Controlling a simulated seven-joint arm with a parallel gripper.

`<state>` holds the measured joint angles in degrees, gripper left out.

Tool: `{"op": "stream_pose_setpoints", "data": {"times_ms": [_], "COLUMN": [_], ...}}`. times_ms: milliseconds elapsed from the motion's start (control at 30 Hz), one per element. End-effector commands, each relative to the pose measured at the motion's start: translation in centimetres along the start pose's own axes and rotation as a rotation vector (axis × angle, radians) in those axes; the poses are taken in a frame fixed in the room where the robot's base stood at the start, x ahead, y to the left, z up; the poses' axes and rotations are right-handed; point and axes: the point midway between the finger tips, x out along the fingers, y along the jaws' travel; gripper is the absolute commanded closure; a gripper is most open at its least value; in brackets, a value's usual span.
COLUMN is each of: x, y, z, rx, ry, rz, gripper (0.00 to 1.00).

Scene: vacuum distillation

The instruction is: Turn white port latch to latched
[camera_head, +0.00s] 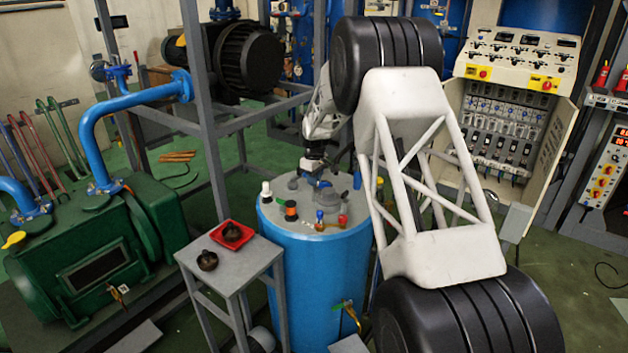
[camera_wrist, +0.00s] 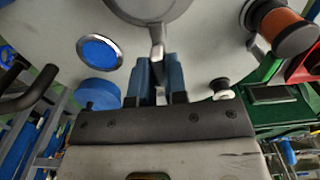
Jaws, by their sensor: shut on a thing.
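My gripper (camera_wrist: 158,62) is shut on a small grey metal latch tab (camera_wrist: 157,33) in the wrist view. The tab joins the rim of a round pale grey port cover (camera_wrist: 150,8), which is cut off by the top edge. In the head view my gripper (camera_head: 315,168) is over the lid of the blue drum (camera_head: 318,270), at its back. There the fingertips and latch are too small to make out clearly. A small white-topped fitting (camera_head: 266,190) stands on the lid's left edge. I cannot tell the latch's angle against its latched position.
The lid also bears an orange-banded black cap (camera_head: 291,210), a blue-capped fitting (camera_head: 320,219) and a red-capped one (camera_head: 343,221). A blue round disc (camera_wrist: 98,52) lies left of the fingers. A small table (camera_head: 230,268) with a red tray (camera_head: 231,233) stands left of the drum.

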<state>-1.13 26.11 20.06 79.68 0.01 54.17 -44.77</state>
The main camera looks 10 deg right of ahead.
Motion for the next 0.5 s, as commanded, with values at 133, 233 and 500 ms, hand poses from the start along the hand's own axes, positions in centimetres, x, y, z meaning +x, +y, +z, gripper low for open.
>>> {"op": "stream_pose_setpoints", "data": {"times_ms": [133, 233, 500], "x": [-0.25, -0.22, -0.09], "y": [0.06, 0.05, 0.02], "z": [-0.10, -0.09, -0.04], "rx": [-0.001, 0.000, 0.000], "ry": [0.003, 0.002, 0.001], "rz": [0.003, 0.003, 0.001], "gripper": [1.00, 0.72, 0.62]}}
